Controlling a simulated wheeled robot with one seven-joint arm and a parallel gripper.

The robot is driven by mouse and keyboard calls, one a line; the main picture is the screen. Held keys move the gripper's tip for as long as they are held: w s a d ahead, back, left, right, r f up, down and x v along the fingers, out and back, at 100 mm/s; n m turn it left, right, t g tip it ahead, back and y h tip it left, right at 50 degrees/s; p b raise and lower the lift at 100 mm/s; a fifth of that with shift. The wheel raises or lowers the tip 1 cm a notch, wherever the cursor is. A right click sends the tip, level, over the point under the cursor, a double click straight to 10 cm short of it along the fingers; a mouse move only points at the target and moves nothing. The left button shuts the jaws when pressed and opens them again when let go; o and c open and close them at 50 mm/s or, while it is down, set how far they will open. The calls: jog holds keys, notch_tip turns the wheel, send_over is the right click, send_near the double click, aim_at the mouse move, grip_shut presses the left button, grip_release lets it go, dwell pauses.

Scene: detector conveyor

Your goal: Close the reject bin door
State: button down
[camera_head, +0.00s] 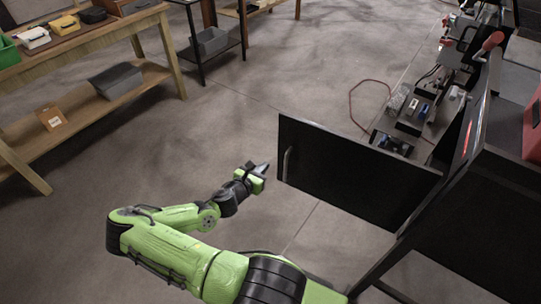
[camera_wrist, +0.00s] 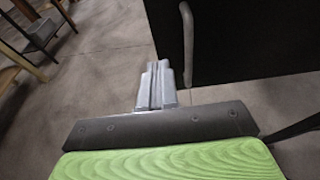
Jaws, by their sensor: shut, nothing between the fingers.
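The reject bin door (camera_head: 365,180) is a black panel that stands swung out to the left from the dark machine (camera_head: 490,205). A grey vertical bar handle (camera_head: 287,163) is near its free left edge. In the wrist view the door (camera_wrist: 245,45) fills the upper right, with its handle (camera_wrist: 187,35) to the right of my fingertips. My gripper (camera_head: 265,167) is just left of the door's free edge. In the wrist view my gripper (camera_wrist: 156,68) has its fingers together, with nothing between them. It looks apart from the handle.
A wooden workbench (camera_head: 100,35) with bins and boxes stands at the upper left. A small dark table (camera_head: 215,45) stands at the top. A red cable (camera_head: 352,105) lies on the floor behind the door. Open floor (camera_head: 215,110) lies left of the door.

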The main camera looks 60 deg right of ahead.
aim_at(280, 150)
jog(key=x, duration=0.3)
jog(key=b+x, duration=0.1)
jog(key=x, duration=0.4)
jog(key=shift+s+d+r, duration=0.1)
jog(key=shift+d+r, duration=0.05)
jog(key=shift+d, duration=0.25)
jog(key=shift+d+r+b, duration=0.1)
jog(key=shift+d+b, duration=0.2)
jog(key=shift+d, duration=0.25)
